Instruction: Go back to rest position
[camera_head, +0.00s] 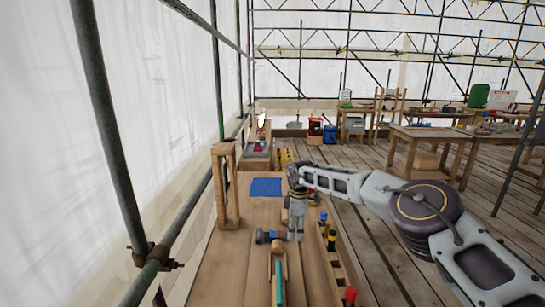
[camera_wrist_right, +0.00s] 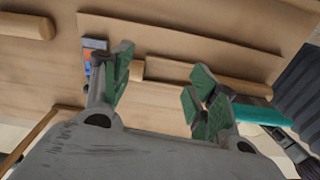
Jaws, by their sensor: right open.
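My right gripper (camera_head: 295,236) points down over the wooden workbench (camera_head: 230,260) at the end of my right arm. In the right wrist view its two green-padded fingers (camera_wrist_right: 160,88) are spread apart with nothing between them. A blue and orange piece (camera_head: 268,237) lies on the bench just left of the gripper; a blue and orange patch (camera_wrist_right: 95,48) shows behind one finger in the wrist view. A teal bar (camera_head: 279,285) lies nearer on the bench and shows beside the other finger (camera_wrist_right: 262,114). My left gripper is not in view.
A blue mat (camera_head: 266,187) lies farther along the bench. A wooden frame (camera_head: 225,187) stands at its left edge. Several colour-handled tools (camera_head: 332,240) stand along the right edge. Plank floor (camera_head: 365,240) lies right of the bench; scaffold poles (camera_head: 110,130) rise at the left.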

